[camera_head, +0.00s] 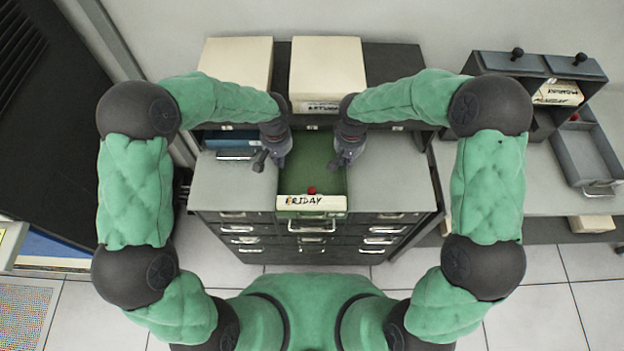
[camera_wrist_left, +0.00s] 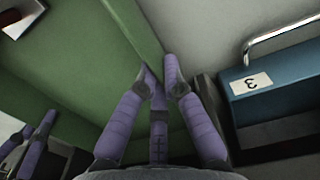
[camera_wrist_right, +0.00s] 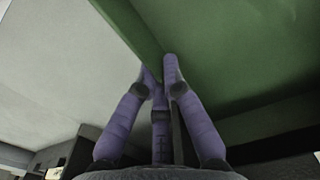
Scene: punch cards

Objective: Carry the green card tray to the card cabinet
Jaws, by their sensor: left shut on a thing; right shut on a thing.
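The green card tray (camera_head: 315,180) rests on the top of the grey card cabinet (camera_head: 400,185), its front labelled FRIDAY, with a small red knob and a metal handle facing me. My left gripper (camera_head: 271,158) is shut on the tray's left wall; the left wrist view shows its purple fingers (camera_wrist_left: 160,72) pinching the green rim. My right gripper (camera_head: 345,157) is shut on the tray's right wall, and its fingers (camera_wrist_right: 160,70) pinch the rim in the right wrist view. The tray's back end lies between the grippers near the cabinet's rear openings. Whether it touches the cabinet top is hard to tell.
A blue drawer (camera_wrist_left: 275,95) numbered 3 sits left of the tray. Cream boxes (camera_head: 328,70) stand on the cabinet's upper part. At the right, a side table holds a dark two-lid box (camera_head: 510,75) and an empty grey tray (camera_head: 585,150).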

